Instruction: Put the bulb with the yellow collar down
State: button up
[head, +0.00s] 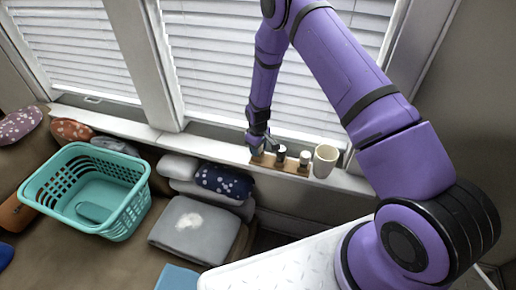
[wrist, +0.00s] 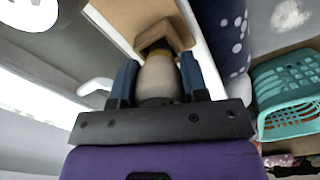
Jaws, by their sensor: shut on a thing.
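My gripper (wrist: 158,72) is shut on a pale bulb (wrist: 158,78), with one dark blue finger on each side of it. The bulb's yellow collar (wrist: 157,53) points away from my palm, at the dark opening of a wooden holder (wrist: 185,32). I cannot tell how far the collar sits inside the opening. In the head view my gripper (head: 258,143) is over the left end of the wooden rack (head: 292,168) on the windowsill; the bulb there is mostly hidden by the gripper.
Small pale-topped items (head: 305,156) stand on the rack beside my gripper, and a cream cup (head: 325,160) stands at its right. Folded cloths and cushions (head: 190,226) lie below the sill. A teal basket (head: 125,222) stands at left.

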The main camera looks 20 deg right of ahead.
jog(key=shift+f, duration=0.15)
jog(key=o, duration=0.9)
notch_tip(320, 180, up, 28)
jog(key=s+d+m+t, duration=0.1)
jog(key=s+d, duration=0.1)
jog(key=s, duration=0.1)
jog(key=s+d+r+m+t, duration=0.1)
jog(key=s+r, duration=0.3)
jog(key=r, duration=0.3)
jog(key=s+d+r+m, duration=0.1)
jog(key=s+r, duration=0.2)
jog(key=r, duration=0.4)
jog(key=s+d+r+m+t, duration=0.1)
jog(key=s+r, duration=0.3)
jog(key=s, duration=0.5)
jog(key=s+d+r+m+t, duration=0.1)
jog(key=s+r, duration=0.3)
jog(key=s, duration=0.5)
jog(key=s+d+r+m+t, duration=0.1)
jog(key=s+r, duration=0.3)
jog(key=s, duration=0.5)
jog(key=shift+s+r, duration=0.25)
jog(key=shift+r, duration=0.15)
